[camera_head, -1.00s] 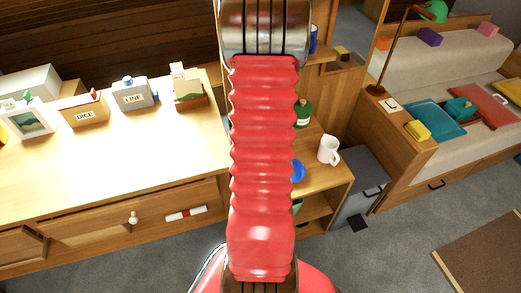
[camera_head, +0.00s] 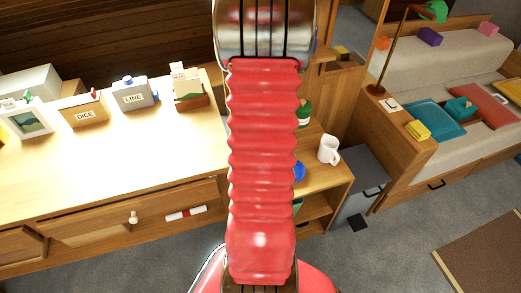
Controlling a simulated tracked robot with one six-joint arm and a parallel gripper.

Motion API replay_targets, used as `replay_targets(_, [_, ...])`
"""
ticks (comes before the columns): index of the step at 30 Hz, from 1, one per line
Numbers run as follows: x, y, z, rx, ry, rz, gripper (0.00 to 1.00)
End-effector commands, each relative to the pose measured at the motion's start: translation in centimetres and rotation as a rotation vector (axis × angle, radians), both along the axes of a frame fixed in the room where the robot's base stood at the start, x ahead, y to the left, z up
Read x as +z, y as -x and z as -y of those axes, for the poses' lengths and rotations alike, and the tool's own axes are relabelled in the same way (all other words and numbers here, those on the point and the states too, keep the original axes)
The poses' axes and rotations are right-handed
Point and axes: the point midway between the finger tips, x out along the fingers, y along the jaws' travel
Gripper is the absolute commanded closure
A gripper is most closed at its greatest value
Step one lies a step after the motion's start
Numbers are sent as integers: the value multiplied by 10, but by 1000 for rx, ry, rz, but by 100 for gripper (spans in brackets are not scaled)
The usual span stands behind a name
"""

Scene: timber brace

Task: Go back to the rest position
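My own red ribbed arm rises through the middle of the head view, with a metal joint at its top. My gripper is outside the view, so its opening and anything in it cannot be seen. The task names no object.
A wooden desk (camera_head: 120,170) on the left bears boxes labelled DICE (camera_head: 85,113) and LINE (camera_head: 134,98). A white mug (camera_head: 328,149) stands on a shelf unit right of my arm. A sofa (camera_head: 450,65) is at the right. Grey carpet (camera_head: 390,240) is open at lower right.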

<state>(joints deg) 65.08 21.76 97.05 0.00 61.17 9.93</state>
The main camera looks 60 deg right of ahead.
Motion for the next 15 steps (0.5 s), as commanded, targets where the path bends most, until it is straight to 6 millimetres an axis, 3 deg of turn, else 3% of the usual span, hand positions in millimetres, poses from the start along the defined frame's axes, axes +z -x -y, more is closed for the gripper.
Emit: replay_targets(15, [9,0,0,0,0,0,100])
